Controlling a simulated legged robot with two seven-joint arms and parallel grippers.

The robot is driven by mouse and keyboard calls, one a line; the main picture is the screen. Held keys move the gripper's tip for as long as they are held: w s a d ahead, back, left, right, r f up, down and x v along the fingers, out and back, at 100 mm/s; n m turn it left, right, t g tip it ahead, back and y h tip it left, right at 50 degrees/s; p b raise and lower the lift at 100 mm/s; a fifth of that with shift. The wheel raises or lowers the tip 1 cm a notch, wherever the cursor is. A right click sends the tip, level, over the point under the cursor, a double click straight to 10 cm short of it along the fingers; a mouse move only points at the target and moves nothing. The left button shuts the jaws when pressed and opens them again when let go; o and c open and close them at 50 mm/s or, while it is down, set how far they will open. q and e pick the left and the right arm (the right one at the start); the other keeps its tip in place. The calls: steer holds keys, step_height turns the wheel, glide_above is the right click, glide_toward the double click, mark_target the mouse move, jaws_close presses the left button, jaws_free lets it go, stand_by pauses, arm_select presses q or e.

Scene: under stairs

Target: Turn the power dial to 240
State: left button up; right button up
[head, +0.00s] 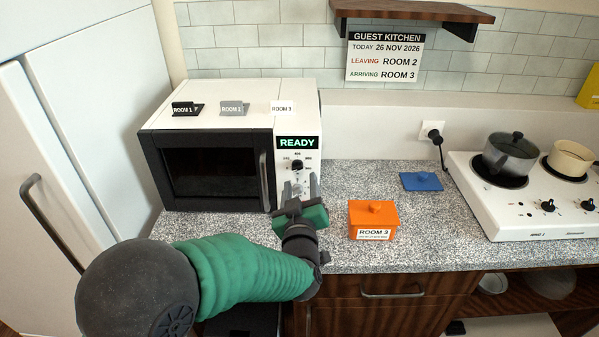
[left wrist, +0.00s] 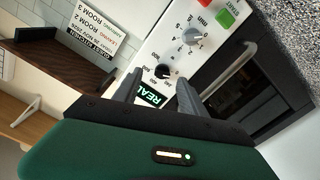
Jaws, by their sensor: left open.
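The white microwave (head: 220,120) stands on the counter, its door shut and its display (head: 297,142) reading READY. The black power dial (head: 297,165) is below the display, with small numbers around it. It also shows in the left wrist view (left wrist: 165,71); its exact setting is too small to read. A grey dial (left wrist: 192,37) sits on the same panel. My left gripper (head: 300,183) is open and empty in front of the panel. In the left wrist view its fingertips (left wrist: 160,78) lie either side of the black dial; I cannot tell whether they touch it. My right gripper is out of view.
Three room signs (head: 232,108) stand on the microwave. A hob (head: 500,215) with pots is farther right. The microwave's door handle (head: 264,181) is left of the gripper.

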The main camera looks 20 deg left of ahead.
mark_target(295, 171)
arm_select(q)
steer(key=w+a, duration=0.1)
steer(key=w+a+r, duration=0.1)
steer(key=w, duration=0.1)
steer(key=shift+w, duration=0.1)
steer(key=shift+a+r, duration=0.1)
steer(key=shift+a, duration=0.15)
steer(key=shift+w+a+f, duration=0.2)
steer(key=shift+w+f, duration=0.35)
steer(key=shift+w, duration=0.15)
steer(key=shift+c, duration=0.3)
steer(key=shift+w+f, duration=0.1)
steer(key=shift+w, duration=0.05)
steer(key=shift+c, duration=1.1)
steer(key=shift+s+d+r, duration=0.2)
steer(key=shift+s+d, duration=0.1)
steer(key=shift+d, duration=0.1)
steer(key=c, duration=0.5)
steer(key=shift+d, duration=0.15)
steer(key=shift+c, duration=1.2)
jaws_close()
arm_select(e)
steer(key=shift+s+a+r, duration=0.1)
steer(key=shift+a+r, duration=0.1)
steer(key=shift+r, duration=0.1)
